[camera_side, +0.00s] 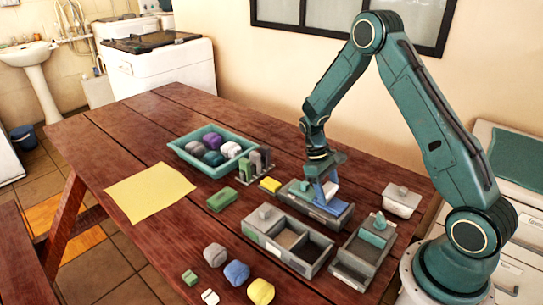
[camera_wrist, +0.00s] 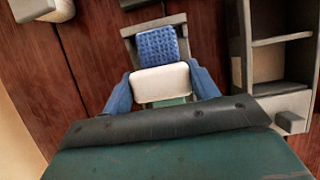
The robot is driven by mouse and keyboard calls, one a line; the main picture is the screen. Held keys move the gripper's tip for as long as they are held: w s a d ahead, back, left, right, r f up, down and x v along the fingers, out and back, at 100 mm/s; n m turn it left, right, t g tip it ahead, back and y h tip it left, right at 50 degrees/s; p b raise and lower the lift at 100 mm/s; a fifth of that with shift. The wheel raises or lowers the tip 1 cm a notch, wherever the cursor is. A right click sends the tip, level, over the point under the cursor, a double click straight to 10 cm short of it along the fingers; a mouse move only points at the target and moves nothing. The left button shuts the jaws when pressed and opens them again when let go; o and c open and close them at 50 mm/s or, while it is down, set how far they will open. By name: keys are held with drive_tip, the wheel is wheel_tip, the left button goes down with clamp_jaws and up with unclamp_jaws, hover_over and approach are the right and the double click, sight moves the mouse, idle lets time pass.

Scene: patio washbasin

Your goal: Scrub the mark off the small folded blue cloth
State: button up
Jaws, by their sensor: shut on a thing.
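My gripper (camera_wrist: 160,84) has blue fingers and is shut on a white block (camera_wrist: 161,81), one finger on each side. The block also shows in the side view (camera_side: 331,188). A blue waffle-textured piece (camera_wrist: 157,44), which looks like the folded blue cloth, lies just beyond the block in a grey tray (camera_wrist: 127,31). The block covers its near end. I cannot tell whether block and cloth touch. I see no mark on the visible part. In the side view my gripper is low over the tray (camera_side: 336,221), and the cloth is hard to tell from the fingers.
A compartmented grey box (camera_side: 288,238) and another grey tray (camera_side: 366,258) stand nearer the front. A teal tray (camera_side: 178,146) holds several rounded bundles. A yellow sheet (camera_side: 150,192), a green block (camera_side: 221,199) and a lidded white box (camera_side: 402,201) are around.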

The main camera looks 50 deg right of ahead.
sight(340, 206)
drive_tip(key=shift+s, duration=0.15)
drive_tip(key=shift+s+f, duration=0.15)
drive_tip(key=shift+s, duration=1.3)
drive_tip(key=shift+w, duration=0.15)
drive_tip(key=shift+w, duration=1.45)
drive_tip(key=shift+s, duration=0.1)
drive_tip(key=shift+s, duration=1.55)
drive_tip(key=shift+w, duration=0.1)
drive_tip(key=shift+w, duration=1.55)
drive_tip(key=shift+s, duration=0.15)
